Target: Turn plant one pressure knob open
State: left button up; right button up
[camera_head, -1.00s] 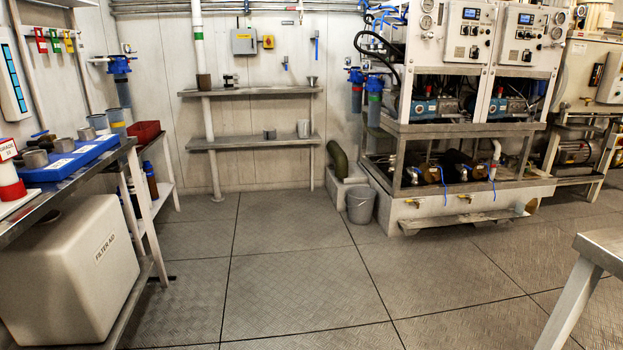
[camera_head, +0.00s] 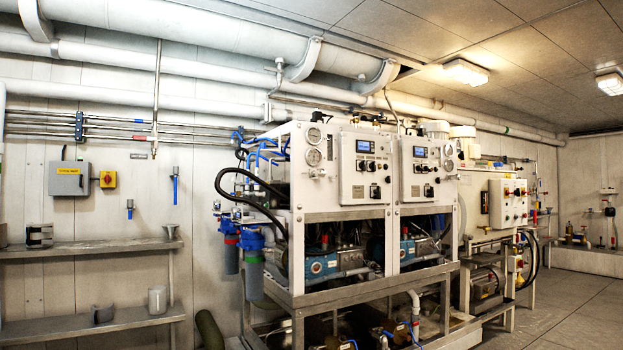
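Two white watermaker units stand side by side on a grey metal frame (camera_head: 352,292) in the middle of the view. The left unit has a control panel (camera_head: 365,167) with a small blue screen and dark knobs. Two round gauges (camera_head: 314,146) sit on its left face. The right unit has a similar control panel (camera_head: 428,172) with a screen and knobs. No label tells me which unit is plant one, and the pressure knob is too small to pick out. Blue pumps (camera_head: 321,265) sit below the panels. Neither gripper shows.
Blue-capped filter housings (camera_head: 253,262) hang at the frame's left front. Steel wall shelves (camera_head: 92,247) are at the left. A white cabinet (camera_head: 505,202) with red buttons stands at the right. Open floor (camera_head: 580,315) shows at the lower right.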

aim_at(321, 173)
jog(key=i+z, duration=0.1)
jog(key=z, duration=0.35)
jog(key=i+j+z, duration=0.1)
jog(key=z, duration=0.35)
jog(key=j+z, duration=0.15)
jog(key=z, duration=0.3)
jog(key=i+j+z, duration=0.15)
jog(key=j+z, duration=1.55)
jog(key=j, duration=0.2)
jog(key=i+j+z, duration=0.1)
jog(key=j+z, duration=0.15)
jog(key=j, duration=0.2)
jog(key=j+u, duration=0.2)
jog(key=u, duration=0.25)
jog(key=j+u, duration=0.15)
jog(key=u, duration=0.25)
jog(key=i+l, duration=0.05)
